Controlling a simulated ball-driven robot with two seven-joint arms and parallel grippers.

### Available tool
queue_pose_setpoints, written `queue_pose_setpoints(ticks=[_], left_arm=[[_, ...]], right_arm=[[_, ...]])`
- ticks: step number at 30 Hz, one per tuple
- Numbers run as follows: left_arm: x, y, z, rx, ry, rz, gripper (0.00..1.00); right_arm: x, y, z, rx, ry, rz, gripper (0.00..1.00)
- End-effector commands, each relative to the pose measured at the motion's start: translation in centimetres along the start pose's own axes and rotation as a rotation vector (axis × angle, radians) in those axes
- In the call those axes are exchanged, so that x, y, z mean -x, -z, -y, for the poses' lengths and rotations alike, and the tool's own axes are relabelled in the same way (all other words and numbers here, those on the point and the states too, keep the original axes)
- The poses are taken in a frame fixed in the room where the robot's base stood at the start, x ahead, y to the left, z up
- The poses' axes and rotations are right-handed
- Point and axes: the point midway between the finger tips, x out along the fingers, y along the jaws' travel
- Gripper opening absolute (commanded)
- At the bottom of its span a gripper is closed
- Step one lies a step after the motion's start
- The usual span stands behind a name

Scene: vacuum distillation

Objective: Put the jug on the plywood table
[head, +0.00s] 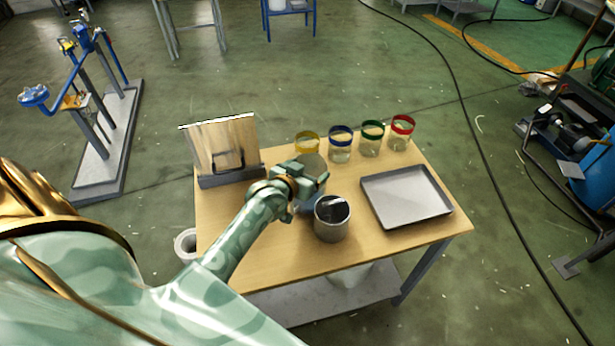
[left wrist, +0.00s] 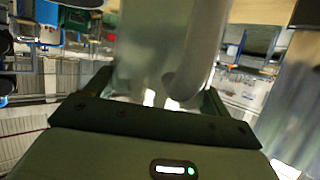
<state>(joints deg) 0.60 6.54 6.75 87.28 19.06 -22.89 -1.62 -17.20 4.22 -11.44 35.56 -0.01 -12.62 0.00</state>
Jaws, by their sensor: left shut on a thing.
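The plywood table (head: 260,257) has a pale wood top and fills the middle of the head view. My left gripper (head: 308,187) is over it and shut on the jug (head: 314,163), a pale grey, translucent vessel mostly hidden behind the gripper. In the left wrist view the jug (left wrist: 145,45) stands between the fingers, with a rounded, handle-like upright part facing the camera. I cannot tell whether its base touches the table. My right gripper is not in view.
A grey metal pot (head: 331,228) stands close in front of the gripper. A shallow grey tray (head: 390,222) lies to its right. Jars with yellow, blue (head: 340,148), green and red rims line the back. A panel on a stand (head: 222,145) is back left. Front left tabletop is bare.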

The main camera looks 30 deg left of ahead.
Motion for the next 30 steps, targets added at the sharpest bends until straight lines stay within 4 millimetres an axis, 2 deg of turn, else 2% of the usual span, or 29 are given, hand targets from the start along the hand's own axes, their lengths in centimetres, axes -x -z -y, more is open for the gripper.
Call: queue_pose_setpoints(ticks=[1, 3, 14, 15, 17, 25, 30], left_arm=[[-0.4, -0.9, 0.0, -0.001, 0.0, 0.0, 0.31], [-0.6, -1.4, 0.0, -0.001, 0.0, -0.001, 0.31], [-0.7, -1.6, 0.0, -0.001, 0.0, -0.002, 0.31], [-0.7, -1.8, 0.0, -0.001, 0.0, 0.0, 0.84], [-0.7, -1.7, 0.0, -0.001, 0.0, -0.001, 1.0], [-0.6, -1.3, 0.0, 0.0, 0.0, -0.002, 1.0], [2.1, -1.3, 0.0, -0.001, 0.0, 0.0, 1.0]], right_arm=[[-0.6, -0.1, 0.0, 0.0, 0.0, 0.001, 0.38], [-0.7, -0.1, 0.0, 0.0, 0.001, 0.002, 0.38], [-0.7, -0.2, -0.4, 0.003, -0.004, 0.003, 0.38], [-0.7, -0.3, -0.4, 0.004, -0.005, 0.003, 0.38], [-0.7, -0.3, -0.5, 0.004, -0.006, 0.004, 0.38], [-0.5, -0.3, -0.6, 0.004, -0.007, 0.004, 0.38], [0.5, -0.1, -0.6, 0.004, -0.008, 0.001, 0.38]])
